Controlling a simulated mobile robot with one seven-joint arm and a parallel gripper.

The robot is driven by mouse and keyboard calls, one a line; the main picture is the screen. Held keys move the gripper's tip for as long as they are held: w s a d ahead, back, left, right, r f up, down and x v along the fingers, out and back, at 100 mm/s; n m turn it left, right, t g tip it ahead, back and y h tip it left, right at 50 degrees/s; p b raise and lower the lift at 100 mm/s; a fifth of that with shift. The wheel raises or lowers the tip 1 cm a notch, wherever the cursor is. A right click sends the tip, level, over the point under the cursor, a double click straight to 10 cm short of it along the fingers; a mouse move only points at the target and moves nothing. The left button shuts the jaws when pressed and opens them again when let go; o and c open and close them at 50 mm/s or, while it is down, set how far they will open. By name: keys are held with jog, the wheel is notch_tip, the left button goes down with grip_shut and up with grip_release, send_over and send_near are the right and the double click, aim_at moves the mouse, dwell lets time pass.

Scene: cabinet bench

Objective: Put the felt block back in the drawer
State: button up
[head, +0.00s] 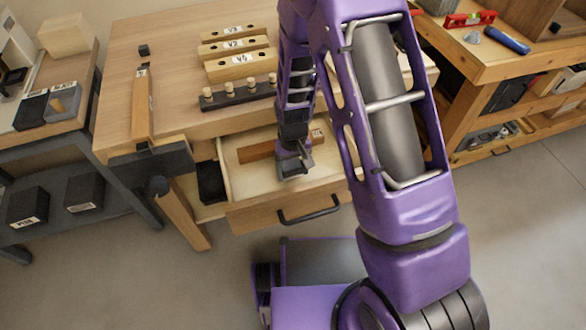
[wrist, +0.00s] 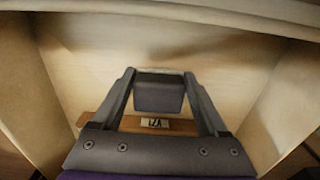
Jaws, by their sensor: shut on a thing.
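The felt block (wrist: 159,92) is a dark grey block between my gripper's fingers (wrist: 159,88) in the wrist view. My gripper is shut on it. In the head view my gripper (head: 293,165) is over the inside of the open drawer (head: 235,185), a pale wooden box pulled out from under the bench. The block is hard to tell from the dark fingers there. The wrist view shows the pale drawer floor (wrist: 75,70) beyond the block; I cannot tell whether the block touches it.
A brown wooden bar (head: 256,151) with a white label lies in the drawer, beside my gripper; it also shows behind my fingers in the wrist view (wrist: 185,126). The drawer's front has a dark handle (head: 308,216). The bench top (head: 185,105) holds labelled wooden blocks and a dark peg rack (head: 236,95).

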jog(key=shift+f+b, duration=0.4)
jog(key=shift+f, duration=0.15)
dwell(0.4)
jog(key=o, duration=1.2)
jog(key=shift+r, duration=0.15)
jog(key=shift+r+p, duration=2.5)
jog(key=shift+r, duration=0.95)
